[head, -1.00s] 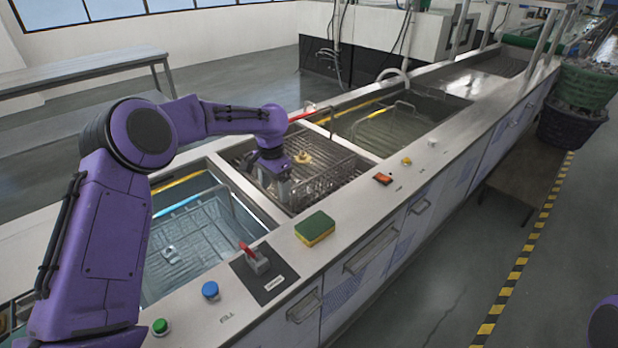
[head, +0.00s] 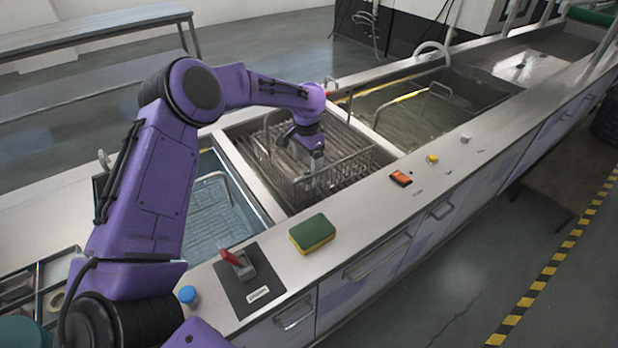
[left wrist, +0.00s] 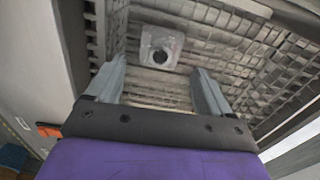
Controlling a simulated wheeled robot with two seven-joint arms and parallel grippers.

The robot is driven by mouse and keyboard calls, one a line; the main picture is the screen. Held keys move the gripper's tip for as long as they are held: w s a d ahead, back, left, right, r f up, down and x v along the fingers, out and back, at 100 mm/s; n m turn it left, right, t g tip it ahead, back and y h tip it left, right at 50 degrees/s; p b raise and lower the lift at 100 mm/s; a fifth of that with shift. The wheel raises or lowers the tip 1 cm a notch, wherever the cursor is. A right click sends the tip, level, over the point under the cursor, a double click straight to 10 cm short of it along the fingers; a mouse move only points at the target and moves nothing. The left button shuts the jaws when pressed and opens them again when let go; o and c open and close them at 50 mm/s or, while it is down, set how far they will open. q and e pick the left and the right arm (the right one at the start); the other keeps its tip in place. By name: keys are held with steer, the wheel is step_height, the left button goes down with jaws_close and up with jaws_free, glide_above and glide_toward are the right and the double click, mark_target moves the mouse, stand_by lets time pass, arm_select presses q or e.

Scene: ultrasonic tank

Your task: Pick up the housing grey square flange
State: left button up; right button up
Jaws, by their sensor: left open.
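The grey square housing flange (left wrist: 161,47), with a dark round hole in its middle, lies on the basket's wire-grid floor in the left wrist view. It is between and just beyond the tips of my left gripper (left wrist: 159,68). The jaws are apart and nothing is between them. In the head view my left gripper (head: 315,163) points down inside the wire basket (head: 348,170) in the middle tank; I cannot make out the flange there. My right gripper is not in view.
The basket's raised wire walls surround the left gripper. On the front ledge are a green and yellow sponge (head: 313,233), a red-handled switch (head: 238,262), an orange switch (head: 401,178) and a blue button (head: 188,294). A left tank (head: 262,214) and a liquid-filled right tank (head: 395,121) flank the basket.

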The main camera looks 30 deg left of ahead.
mark_target(307, 174)
arm_select(q)
steer(key=f, duration=0.1)
steer(key=s+f, duration=0.1)
steer(key=f, duration=0.1)
steer(key=shift+s+d+f, duration=0.15)
steer(key=shift+f, duration=0.05)
steer(key=f, duration=0.1)
steer(key=w+f, duration=0.1)
steer(key=f, duration=0.1)
steer(key=shift+w+a+f+p, duration=0.2)
steer(key=shift+w+a+p, duration=0.05)
steer(key=shift+w+p, duration=0.1)
steer(key=shift+s+d+r, duration=0.1)
steer(key=shift+s+r, duration=0.05)
steer(key=shift+r, duration=0.05)
steer(key=shift+s+r, duration=0.15)
steer(key=shift+c, duration=1.2)
steer(key=c, duration=0.7)
steer(key=shift+o, duration=0.2)
